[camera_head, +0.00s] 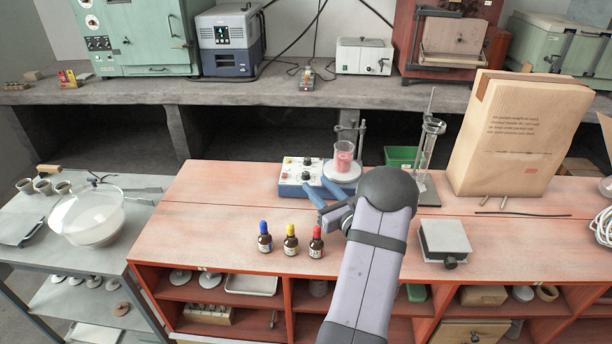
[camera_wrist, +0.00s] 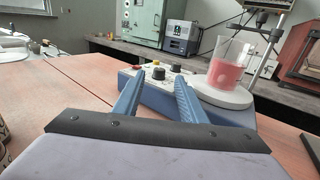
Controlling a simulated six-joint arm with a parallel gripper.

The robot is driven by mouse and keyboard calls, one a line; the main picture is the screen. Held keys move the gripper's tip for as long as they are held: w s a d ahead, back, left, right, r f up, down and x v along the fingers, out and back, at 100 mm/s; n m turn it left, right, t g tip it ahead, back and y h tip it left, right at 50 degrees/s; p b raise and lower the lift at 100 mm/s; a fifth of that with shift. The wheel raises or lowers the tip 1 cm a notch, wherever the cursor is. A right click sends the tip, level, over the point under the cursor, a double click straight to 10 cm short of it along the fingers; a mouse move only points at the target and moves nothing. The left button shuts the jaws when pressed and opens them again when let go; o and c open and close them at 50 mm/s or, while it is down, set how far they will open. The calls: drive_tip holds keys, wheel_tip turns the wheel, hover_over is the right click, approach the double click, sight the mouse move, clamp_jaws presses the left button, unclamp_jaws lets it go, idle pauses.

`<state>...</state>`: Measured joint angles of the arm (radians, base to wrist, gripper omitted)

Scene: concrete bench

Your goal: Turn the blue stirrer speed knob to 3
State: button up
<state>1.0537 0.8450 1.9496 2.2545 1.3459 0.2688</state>
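The blue stirrer (camera_head: 293,189) stands on the red bench with a white control panel (camera_head: 295,169); in the wrist view its blue body (camera_wrist: 158,97) lies beyond my fingers. A dark knob (camera_wrist: 158,73) shows between my fingertips in the wrist view, with a smaller dark knob (camera_wrist: 176,68) behind it. Scale marks and the pointer setting are too small to read. My gripper (camera_head: 323,187) is open, its two blue fingers (camera_wrist: 160,78) apart and pointing at the panel. I cannot tell whether they touch the knob.
A beaker of pink liquid (camera_head: 343,157) sits on the stirrer's round white plate (camera_head: 342,173), right of the panel. Three small bottles (camera_head: 290,242) stand at the front. A glass cylinder on a stand (camera_head: 429,150) and a paper bag (camera_head: 520,135) are to the right. The bench's left part is clear.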

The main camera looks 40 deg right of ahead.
sight(308, 176)
drive_tip(key=shift+w+d+p, duration=0.2)
drive_tip(key=shift+w+p, duration=0.2)
drive_tip(key=shift+w, duration=0.8)
drive_tip(key=shift+w+d+p, duration=0.25)
drive_tip(key=shift+w+p, duration=0.1)
drive_tip(key=shift+w, duration=0.85)
drive_tip(key=shift+w+d+p, duration=0.2)
drive_tip(key=shift+w+p, duration=0.2)
drive_tip(key=shift+w, duration=0.8)
drive_tip(key=shift+c, duration=0.7)
clamp_jaws()
